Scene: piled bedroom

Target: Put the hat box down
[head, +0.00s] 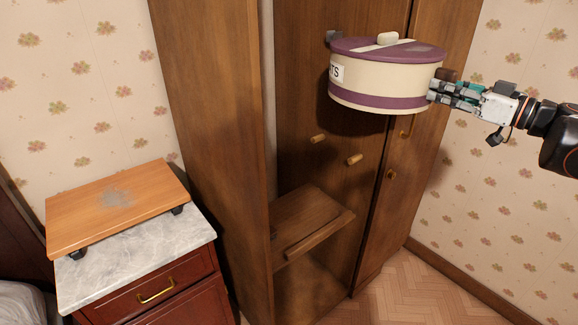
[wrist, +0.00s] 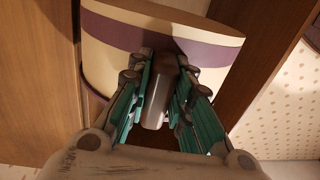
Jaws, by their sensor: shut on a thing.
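The hat box (head: 385,82) is round and cream, with a purple lid and a purple band near its base. It hangs level in the air in front of the wardrobe in the head view. My gripper (head: 437,90) is at its right side. In the wrist view my gripper (wrist: 158,95) is shut on a brown handle-like piece at the hat box's side (wrist: 110,42). A pale knob sits on the lid, and a partly cut-off label shows on the left of its wall. The far side of the box is hidden.
The wooden wardrobe (head: 210,120) stands behind and below the box, with a low shelf or drawer (head: 310,215) inside. At left, a wooden stand (head: 120,203) rests on the marble-topped nightstand (head: 150,262). Bare parquet floor (head: 395,290) shows at lower right.

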